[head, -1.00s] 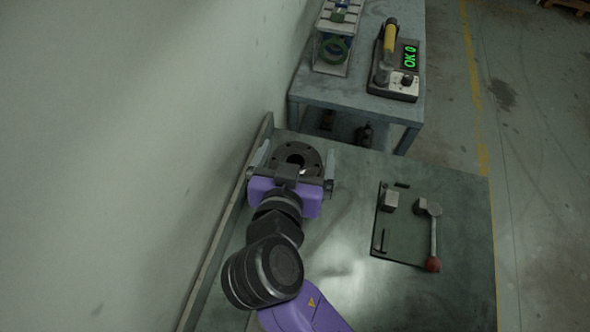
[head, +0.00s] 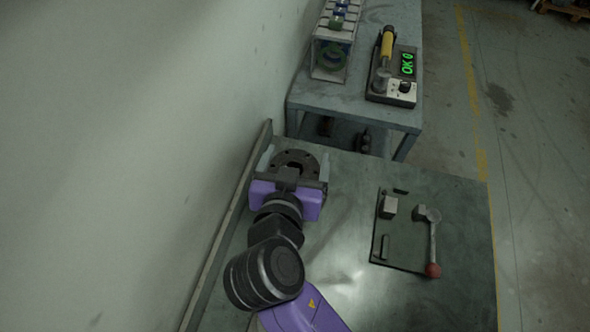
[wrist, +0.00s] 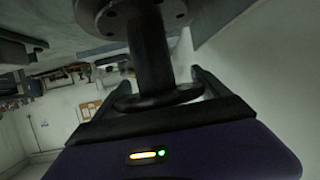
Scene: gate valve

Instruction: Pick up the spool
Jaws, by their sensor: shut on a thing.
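The spool (head: 310,163) is a dark metal piece with a round flange ringed by bolt holes and an opening in its middle. It is at the left back of the green-grey bench, close to the wall. My gripper (head: 295,162) is shut on the spool, with one finger on each side. In the wrist view the spool's dark barrel (wrist: 150,50) runs between a flange at the top of the picture and another flange near the fingers. I cannot tell whether the spool rests on the bench or is lifted.
The bench (head: 350,190) has a raised edge along the wall. To the right lie a metal block (head: 388,206) and a lever with a red knob (head: 433,270). Behind stands a grey table (head: 350,97) with a rack (head: 333,40) and a tester reading OK (head: 407,64).

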